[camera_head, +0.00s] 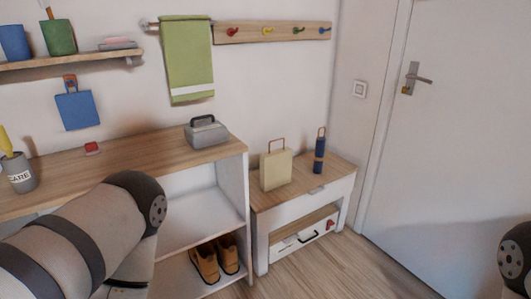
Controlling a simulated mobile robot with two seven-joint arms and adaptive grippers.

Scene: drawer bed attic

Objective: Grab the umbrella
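A slim dark blue cylinder with a wrist loop, which looks like a folded umbrella (319,155), stands upright on the small wooden-topped drawer cabinet (340,173) at the centre right. A beige bag (276,171) with a brown handle stands to its left, with a gap between them. My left arm fills the lower left, and only a joint of my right arm shows at the right edge. Neither gripper is in view.
Under the cabinet top is a low drawer (288,247) with a red item. Left of it stands a shelf unit with a grey box (206,132) on top and brown shoes (217,260) below. A closed door (455,150) is at right. The floor before the cabinet is clear.

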